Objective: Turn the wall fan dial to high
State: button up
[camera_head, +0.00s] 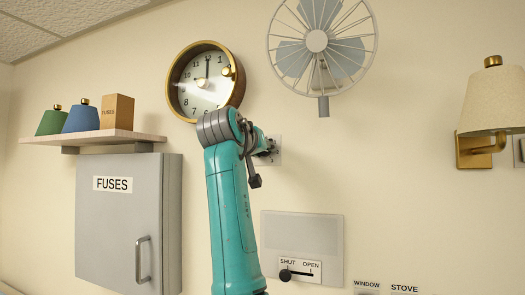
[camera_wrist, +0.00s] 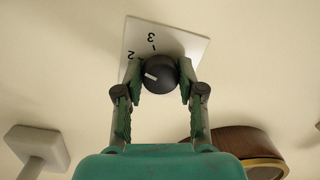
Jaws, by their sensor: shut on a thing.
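The fan dial is a round black knob (camera_wrist: 160,74) with a white pointer mark, on a white plate (camera_wrist: 185,42) on the wall. My gripper (camera_wrist: 159,76) has its fingers on both sides of the knob, shut on it. In the wrist view the numerals 2 and 3 show upside down, and the pointer is on the knob's left side, below the 2. Other marks are hidden or too small to read. In the head view the plate (camera_head: 275,146) is mostly behind my gripper (camera_head: 266,148). The wall fan (camera_head: 316,41) is above it, to the right.
A round clock (camera_head: 205,82) hangs close at upper left. A shelf (camera_head: 95,139) and a grey fuse box (camera_head: 128,220) are left. A panel with a SHUT/OPEN slider (camera_head: 302,235) is below. A wall lamp (camera_head: 492,100) is at right.

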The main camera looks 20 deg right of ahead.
jog(key=shift+f+m+t+y, duration=0.15)
jog(key=shift+m+t, duration=0.1)
jog(key=shift+m, duration=1.7)
jog(key=shift+m+t+y, duration=0.15)
jog(key=shift+m+t, duration=0.1)
jog(key=shift+m, duration=1.7)
jog(key=o, duration=1.1)
jog(key=shift+o, duration=0.2)
jog(key=v, duration=1.2)
jog(key=shift+a, duration=0.1)
